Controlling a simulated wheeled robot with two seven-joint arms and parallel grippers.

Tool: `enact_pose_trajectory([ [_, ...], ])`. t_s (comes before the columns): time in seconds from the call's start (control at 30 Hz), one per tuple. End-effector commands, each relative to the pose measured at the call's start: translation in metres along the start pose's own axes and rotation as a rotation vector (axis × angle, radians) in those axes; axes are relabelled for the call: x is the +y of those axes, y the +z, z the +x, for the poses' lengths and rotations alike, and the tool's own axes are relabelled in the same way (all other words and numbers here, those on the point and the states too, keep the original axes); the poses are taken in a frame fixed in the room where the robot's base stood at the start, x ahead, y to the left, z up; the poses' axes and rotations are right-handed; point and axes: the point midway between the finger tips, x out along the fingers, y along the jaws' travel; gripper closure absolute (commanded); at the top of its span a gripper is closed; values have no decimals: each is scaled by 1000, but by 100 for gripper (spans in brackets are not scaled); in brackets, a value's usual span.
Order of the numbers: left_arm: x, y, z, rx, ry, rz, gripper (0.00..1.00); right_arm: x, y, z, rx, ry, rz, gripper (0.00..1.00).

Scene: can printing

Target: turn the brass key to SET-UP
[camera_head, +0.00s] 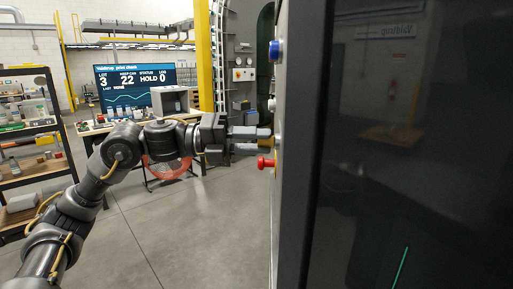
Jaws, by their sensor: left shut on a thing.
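My left gripper (262,133) reaches in from the left to the narrow side face of the dark machine cabinet (296,110). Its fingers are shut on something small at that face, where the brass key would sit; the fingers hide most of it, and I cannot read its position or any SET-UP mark. A blue button (274,50) is above the gripper on the same face. A red knob (265,162) is just below the fingers. My right gripper does not show.
The cabinet's dark glossy front (410,150) fills the right side. A shelf rack (32,140) stands at the left. Behind are a workbench and a screen (135,88) reading "HOLD". A yellow post (204,55) rises behind my arm. The grey floor (190,235) is clear.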

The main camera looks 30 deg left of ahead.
Motion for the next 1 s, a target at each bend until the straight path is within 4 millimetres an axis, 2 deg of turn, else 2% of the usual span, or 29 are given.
enact_pose_trajectory([
  [0.67,1,-1,0,2,1,62,94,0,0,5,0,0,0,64],
  [0.7,1,-1,0,2,1,62,68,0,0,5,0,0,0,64],
  [0.87,0,0,0,2,1,62,49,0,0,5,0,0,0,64],
  [1.0,0,0,0,1,1,62,49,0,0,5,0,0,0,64],
])
